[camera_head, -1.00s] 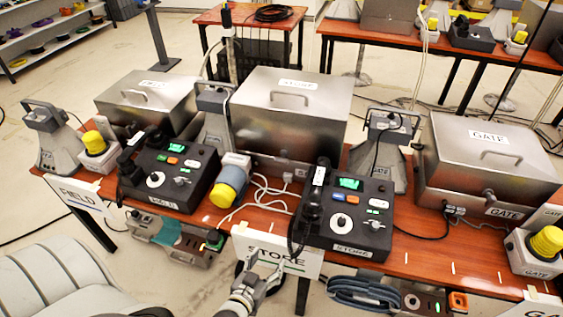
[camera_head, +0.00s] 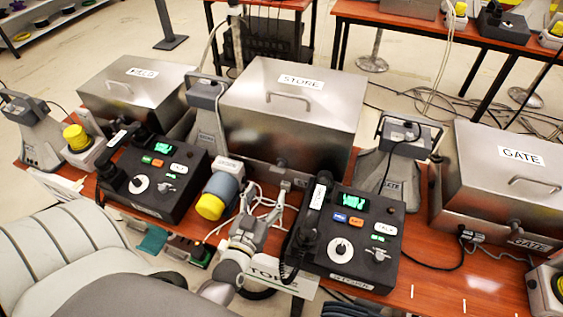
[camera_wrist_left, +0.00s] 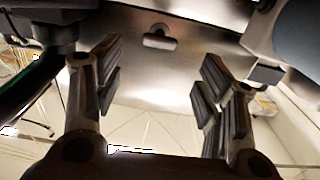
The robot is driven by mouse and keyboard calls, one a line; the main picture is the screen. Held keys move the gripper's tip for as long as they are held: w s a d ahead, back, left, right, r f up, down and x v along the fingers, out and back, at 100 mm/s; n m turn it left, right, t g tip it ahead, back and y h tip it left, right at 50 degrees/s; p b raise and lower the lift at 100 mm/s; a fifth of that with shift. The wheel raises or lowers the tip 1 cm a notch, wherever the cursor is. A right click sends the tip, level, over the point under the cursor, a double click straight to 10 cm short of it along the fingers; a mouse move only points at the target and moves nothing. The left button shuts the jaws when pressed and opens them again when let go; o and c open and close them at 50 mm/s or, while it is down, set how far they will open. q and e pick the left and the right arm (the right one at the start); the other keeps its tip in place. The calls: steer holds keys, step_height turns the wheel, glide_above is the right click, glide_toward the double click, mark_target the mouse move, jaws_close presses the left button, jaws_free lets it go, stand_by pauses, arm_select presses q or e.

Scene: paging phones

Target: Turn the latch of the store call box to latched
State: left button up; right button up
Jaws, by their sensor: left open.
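The store call box is a brushed-steel box (camera_head: 288,105) with a STORE label on its shut lid, in the middle of the head view. A small dark latch (camera_head: 281,162) sits low on its front face; it also shows as a short rounded bar in the left wrist view (camera_wrist_left: 158,38). I cannot tell its exact turn. My left gripper (camera_head: 265,192) is open and empty in front of the box, a little short of the latch. In the left wrist view the open fingers (camera_wrist_left: 160,85) stand on either side below the latch, apart from it.
The black store phone console (camera_head: 350,240) with its handset (camera_head: 314,215) stands close right of my left gripper. Field and gate boxes (camera_head: 505,185) flank the store box.

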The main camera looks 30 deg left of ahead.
mark_target(276, 173)
arm_select(q)
steer(key=x, duration=0.5)
steer(key=shift+w+r+p, duration=0.15)
steer(key=shift+r+p, duration=0.15)
steer(key=shift+p, duration=0.1)
steer(key=shift+x, duration=2.15)
steer(key=shift+f, duration=0.15)
arm_select(e)
steer(key=shift+s+d+r, duration=0.15)
steer(key=shift+s+r, duration=0.4)
steer(key=shift+s, duration=0.15)
steer(key=shift+s, duration=0.15)
arm_select(q)
steer(key=c, duration=1)
steer(key=shift+c, duration=0.2)
arm_select(e)
steer(key=shift+s+a, duration=0.2)
steer(key=shift+s, duration=0.2)
